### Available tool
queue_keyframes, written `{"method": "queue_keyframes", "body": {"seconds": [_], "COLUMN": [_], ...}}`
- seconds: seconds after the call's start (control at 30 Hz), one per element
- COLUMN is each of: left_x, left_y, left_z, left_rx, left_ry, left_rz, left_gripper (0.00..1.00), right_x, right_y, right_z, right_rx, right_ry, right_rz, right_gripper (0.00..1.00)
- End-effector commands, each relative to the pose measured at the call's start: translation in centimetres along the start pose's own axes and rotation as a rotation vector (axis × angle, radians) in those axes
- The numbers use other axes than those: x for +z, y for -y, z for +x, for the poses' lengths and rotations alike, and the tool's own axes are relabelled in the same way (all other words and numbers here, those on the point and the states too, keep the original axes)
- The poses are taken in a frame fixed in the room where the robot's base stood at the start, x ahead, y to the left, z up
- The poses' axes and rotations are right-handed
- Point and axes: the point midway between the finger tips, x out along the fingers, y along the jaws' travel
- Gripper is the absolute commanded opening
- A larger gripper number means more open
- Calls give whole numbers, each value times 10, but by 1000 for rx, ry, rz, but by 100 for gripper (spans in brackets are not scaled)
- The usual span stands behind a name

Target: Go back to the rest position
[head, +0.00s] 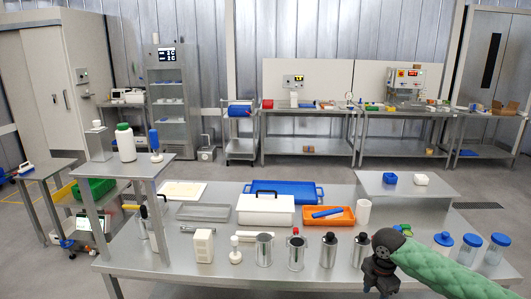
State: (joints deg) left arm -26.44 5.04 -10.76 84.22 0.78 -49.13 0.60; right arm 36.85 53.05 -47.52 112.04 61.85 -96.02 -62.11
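My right gripper (379,283) is at the lower right of the head view, on an arm in a green quilted sleeve. It is dark and points down in front of the steel work table (180,262). Its fingers are small and dark, so I cannot tell whether they are open or shut. I see nothing clearly held in it. My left gripper and arm are not in view.
On the table stand a white box (265,210), a blue tray (312,190), an orange tray (345,217) and several metal canisters (296,252). Blue-lidded jars (468,250) stand beside my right arm. A raised shelf (410,187) is at the right.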

Motion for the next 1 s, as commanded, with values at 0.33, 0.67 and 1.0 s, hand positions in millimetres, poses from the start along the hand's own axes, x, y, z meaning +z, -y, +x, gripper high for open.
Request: {"method": "queue_keyframes", "body": {"seconds": [0.33,0.67,1.0], "left_x": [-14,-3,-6], "left_y": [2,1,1], "left_z": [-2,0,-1], "left_rx": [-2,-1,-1], "left_ry": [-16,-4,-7], "left_rz": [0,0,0], "left_gripper": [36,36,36], "right_x": [-16,-47,-88], "right_y": [-13,-24,-6], "right_z": [41,120,245], "right_rx": [46,111,172], "right_ry": [-33,-98,-181], "right_rz": [105,317,678], "right_gripper": [50,50,50]}}
